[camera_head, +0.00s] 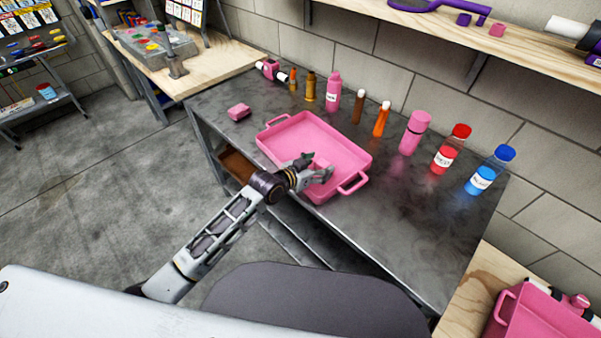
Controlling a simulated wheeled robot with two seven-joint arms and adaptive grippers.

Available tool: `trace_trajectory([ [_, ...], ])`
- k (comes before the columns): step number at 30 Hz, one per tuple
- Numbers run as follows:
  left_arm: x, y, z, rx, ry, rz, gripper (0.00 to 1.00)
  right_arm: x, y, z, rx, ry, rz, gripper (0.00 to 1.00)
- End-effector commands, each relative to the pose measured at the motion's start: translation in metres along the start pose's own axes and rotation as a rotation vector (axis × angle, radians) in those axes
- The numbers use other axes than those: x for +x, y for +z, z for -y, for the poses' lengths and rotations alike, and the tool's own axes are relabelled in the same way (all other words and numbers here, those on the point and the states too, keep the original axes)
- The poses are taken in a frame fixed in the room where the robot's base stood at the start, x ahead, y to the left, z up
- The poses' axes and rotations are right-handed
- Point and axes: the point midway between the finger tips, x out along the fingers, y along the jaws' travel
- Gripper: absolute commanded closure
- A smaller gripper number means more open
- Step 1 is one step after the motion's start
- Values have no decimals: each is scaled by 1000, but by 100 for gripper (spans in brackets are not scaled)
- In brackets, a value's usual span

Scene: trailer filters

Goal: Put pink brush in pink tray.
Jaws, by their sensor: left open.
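The pink tray (277,128) lies on the dark metal table, with a handle at each end. My left gripper (320,168) is over the tray's near right part, with its fingers apart. A small pink shape (322,160) shows between and behind the fingers, inside the tray's outline. It may be the pink brush, but the gripper partly hides it and I cannot tell its form or whether it touches the tray floor. My right gripper is not in view.
A small pink block (239,111) sits left of the tray. Several bottles stand along the wall behind it, including a pink one (415,132), a red-capped one (450,150) and a blue-capped one (489,170). The table's front right is clear. Another pink tray (540,316) is at lower right.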

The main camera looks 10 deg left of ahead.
Motion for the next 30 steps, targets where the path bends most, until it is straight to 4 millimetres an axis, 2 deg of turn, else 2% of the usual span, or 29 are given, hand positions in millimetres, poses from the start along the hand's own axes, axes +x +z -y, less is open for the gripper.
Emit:
trace_trajectory([
  [21, -77, 1, 0, 1, 0, 1, 33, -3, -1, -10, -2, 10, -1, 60],
  [30, -91, 0, 0, 0, 1, 1, 33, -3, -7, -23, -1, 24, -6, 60],
])
